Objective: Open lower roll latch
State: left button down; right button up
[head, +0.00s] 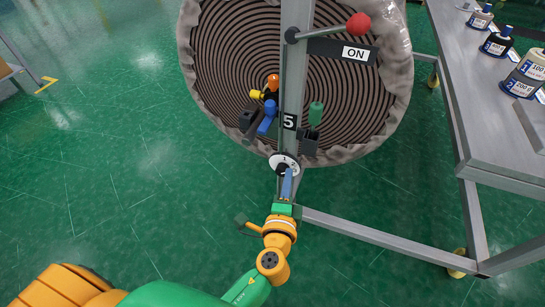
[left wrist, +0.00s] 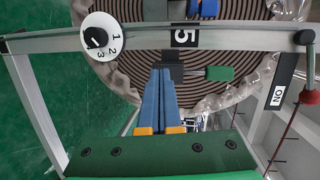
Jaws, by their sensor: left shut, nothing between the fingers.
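A large wrapped roll (head: 225,50) stands behind a grey metal post (head: 295,70). A lever with a red ball (head: 358,24) sits high on the post, beside an ON plate (head: 356,53). Lower are a 5 plate (head: 290,121), a blue handle (head: 267,117), a green handle (head: 316,113) and a white dial (head: 279,161) numbered 1, 2, 3. I cannot tell which part is the lower latch. My left gripper (head: 288,172) is shut and empty, overlapping the dial in the head view. In the left wrist view its blue fingers (left wrist: 161,72) point toward the post, apart from the dial (left wrist: 102,37).
A grey table (head: 500,125) with several labelled bottles (head: 497,41) stands at the right. A low metal rail (head: 380,238) runs from the post toward its legs. Open green floor (head: 110,140) lies at the left.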

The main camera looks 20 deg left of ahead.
aim_at(269, 113)
pick_arm(q)
jog(key=w+a+r+t+y+p, duration=0.1)
jog(key=w+a+r+p, duration=0.1)
jog(key=w+a, duration=0.5)
jog(key=shift+w+r, duration=0.8)
jog(key=shift+w, duration=0.8)
pick_arm(e)
jog(key=shift+a+r, duration=0.1)
jog(key=shift+r, duration=0.05)
pick_arm(q)
jog(key=shift+s+a+m+t+h, duration=0.25)
jog(key=shift+a+m+t+h, duration=0.25)
jog(key=shift+a+h, duration=0.4)
